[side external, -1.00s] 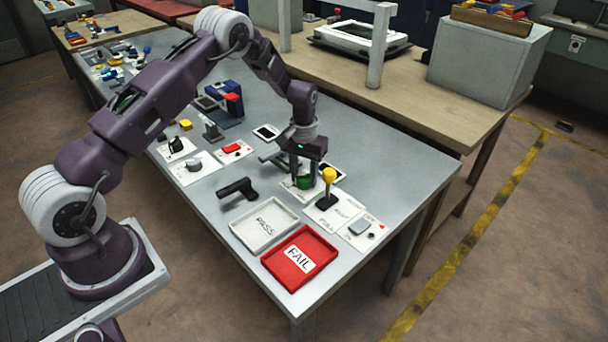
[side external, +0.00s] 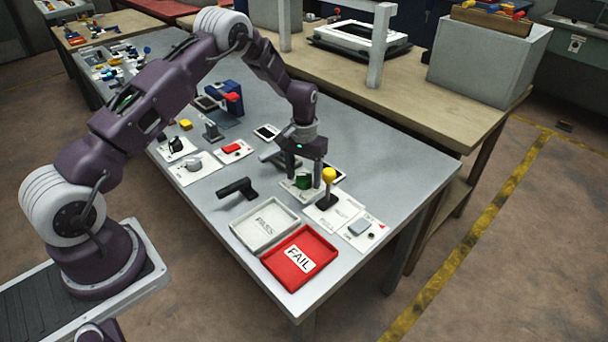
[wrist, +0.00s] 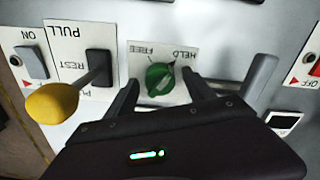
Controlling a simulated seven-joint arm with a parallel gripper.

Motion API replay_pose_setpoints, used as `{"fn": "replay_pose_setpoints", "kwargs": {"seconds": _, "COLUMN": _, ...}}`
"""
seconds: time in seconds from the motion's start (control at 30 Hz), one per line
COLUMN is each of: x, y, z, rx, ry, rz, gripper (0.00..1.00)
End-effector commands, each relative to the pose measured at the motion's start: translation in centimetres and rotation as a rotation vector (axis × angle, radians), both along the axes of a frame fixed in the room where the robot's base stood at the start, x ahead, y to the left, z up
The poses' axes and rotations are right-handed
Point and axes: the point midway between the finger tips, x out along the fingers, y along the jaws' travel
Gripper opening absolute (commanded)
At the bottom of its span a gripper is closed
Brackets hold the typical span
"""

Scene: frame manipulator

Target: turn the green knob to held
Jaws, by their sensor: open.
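The green knob (wrist: 159,83) sits on a white card with FREE and HELD printed above it, upside down in the wrist view. Its ridge slants toward the upper right, on the HELD side; I cannot tell which end is the pointer. My gripper (wrist: 160,77) is open, with one finger on each side of the knob and visible gaps between. In the side view the knob (side external: 303,181) shows between the fingers of my gripper (side external: 304,176), which points down over the card. Nothing is held.
A yellow-topped lever (side external: 329,176) stands close beside the right finger in the side view. A grey rocker switch (side external: 359,228) is further right. A black handle (side external: 237,188), white PASS tray (side external: 240,236) and red FAIL tray (side external: 325,244) lie in front.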

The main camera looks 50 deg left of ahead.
Motion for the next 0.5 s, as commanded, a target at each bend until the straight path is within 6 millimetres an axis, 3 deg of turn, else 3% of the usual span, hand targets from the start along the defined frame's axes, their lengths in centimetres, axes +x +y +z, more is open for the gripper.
{"fn": "replay_pose_setpoints", "kwargs": {"seconds": 0.13, "x": 0.1, "y": 0.0, "z": 0.9, "rx": 0.001, "ry": -0.004, "rz": 0.000, "gripper": 0.62}}
{"fn": "replay_pose_setpoints", "kwargs": {"seconds": 0.33, "x": 0.1, "y": 0.0, "z": 5.0, "rx": 0.001, "ry": -0.004, "rz": 0.000, "gripper": 0.62}}
{"fn": "replay_pose_setpoints", "kwargs": {"seconds": 0.5, "x": 0.0, "y": 0.0, "z": 6.9, "rx": 0.001, "ry": -0.002, "rz": 0.000, "gripper": 0.62}}
